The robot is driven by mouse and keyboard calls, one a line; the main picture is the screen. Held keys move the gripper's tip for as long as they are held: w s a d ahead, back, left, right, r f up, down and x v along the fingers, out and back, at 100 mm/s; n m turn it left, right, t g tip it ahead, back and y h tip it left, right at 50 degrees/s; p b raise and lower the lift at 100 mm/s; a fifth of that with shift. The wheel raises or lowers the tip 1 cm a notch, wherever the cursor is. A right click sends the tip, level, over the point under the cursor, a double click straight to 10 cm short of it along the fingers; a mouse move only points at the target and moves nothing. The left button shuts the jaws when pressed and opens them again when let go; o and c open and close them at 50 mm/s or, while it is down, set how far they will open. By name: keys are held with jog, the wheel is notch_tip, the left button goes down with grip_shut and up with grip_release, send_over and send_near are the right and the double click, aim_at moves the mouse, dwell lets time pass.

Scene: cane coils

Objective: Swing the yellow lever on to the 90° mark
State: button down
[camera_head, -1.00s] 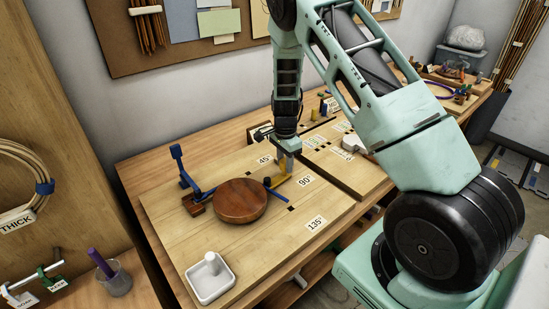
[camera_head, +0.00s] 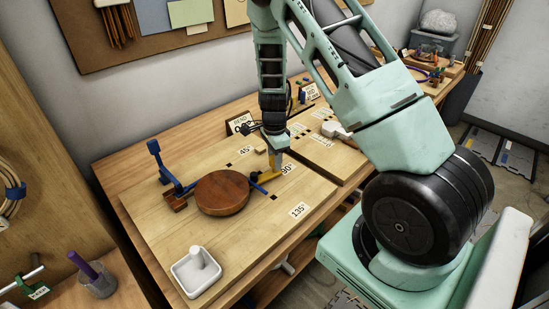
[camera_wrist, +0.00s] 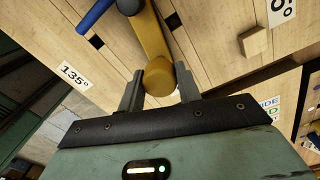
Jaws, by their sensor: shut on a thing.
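The yellow lever (camera_head: 268,178) lies on the wooden board (camera_head: 150,215), reaching out from beside a round brown wooden disc (camera_head: 222,193). Its outer end points towards the 90° label (camera_head: 287,169), which my gripper partly covers in the head view. My gripper (camera_head: 275,168) is down at the lever's outer end. In the wrist view my gripper (camera_wrist: 159,88) has a finger on each side of the lever's rounded yellow end (camera_wrist: 160,75). The 90° label is not visible there, so exact alignment with its mark cannot be told.
The 45° label (camera_head: 246,150) and 135° label (camera_head: 299,210) lie either side. A blue rod (camera_head: 258,187) is beside the lever, and a blue upright handle (camera_head: 155,148) stands left of the disc. A white tray (camera_head: 184,283) sits at the front. A small wooden block (camera_wrist: 254,42) is nearby.

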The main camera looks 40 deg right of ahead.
jog(key=c, duration=1)
grip_release()
jog(key=shift+o, duration=0.2)
jog(key=shift+r, duration=0.1)
notch_tip(320, 180, up, 17)
jog(key=b, duration=0.2)
jog(key=shift+w+r, duration=0.15)
jog(key=shift+w, duration=0.1)
